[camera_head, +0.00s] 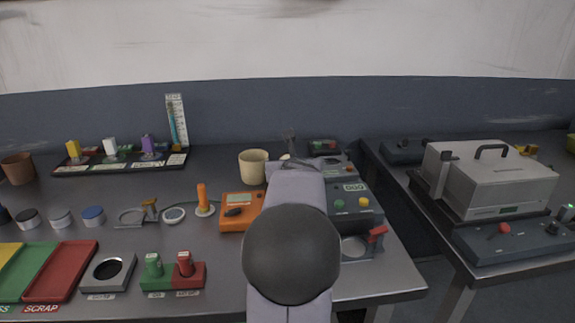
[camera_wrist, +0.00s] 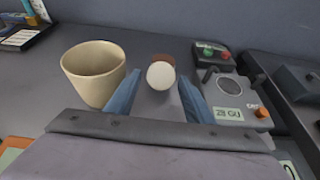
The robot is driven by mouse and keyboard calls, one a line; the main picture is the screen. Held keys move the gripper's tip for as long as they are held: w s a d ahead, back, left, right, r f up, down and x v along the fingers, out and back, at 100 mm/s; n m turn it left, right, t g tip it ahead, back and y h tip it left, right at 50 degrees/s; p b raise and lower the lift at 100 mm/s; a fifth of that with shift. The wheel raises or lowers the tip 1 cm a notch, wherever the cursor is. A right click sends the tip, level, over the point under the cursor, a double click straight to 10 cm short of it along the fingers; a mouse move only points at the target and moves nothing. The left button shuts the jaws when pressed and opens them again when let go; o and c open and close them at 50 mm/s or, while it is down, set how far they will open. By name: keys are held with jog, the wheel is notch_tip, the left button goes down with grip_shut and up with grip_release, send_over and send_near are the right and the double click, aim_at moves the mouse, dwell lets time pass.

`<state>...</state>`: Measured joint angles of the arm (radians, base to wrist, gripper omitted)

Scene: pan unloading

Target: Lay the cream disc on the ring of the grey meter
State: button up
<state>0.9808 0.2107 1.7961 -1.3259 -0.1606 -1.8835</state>
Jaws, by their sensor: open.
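The cream disc (camera_wrist: 160,75) shows in the wrist view as a pale round face in front of a small brown piece. My gripper (camera_wrist: 159,82) is open, with one blue finger on each side of the disc in the picture. I cannot tell whether either finger touches it. The ring looks bare. In the head view my arm hides most of the gripper, and the meter (camera_head: 338,170) shows just right of the arm.
A beige cup (camera_wrist: 93,75) stands close to the left of my gripper. A box with red and green buttons (camera_wrist: 212,50) is behind the meter. An orange meter (camera_head: 240,212) and a grey button box (camera_head: 355,205) flank my arm. Bare tabletop lies behind the cup.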

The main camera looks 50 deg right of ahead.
jog(key=shift+x, duration=2.4)
jog(key=shift+c, duration=0.2)
jog(key=c, duration=0.9)
jog(key=shift+c, duration=0.2)
notch_tip(320, 180, up, 10)
jog(key=p, duration=0.9)
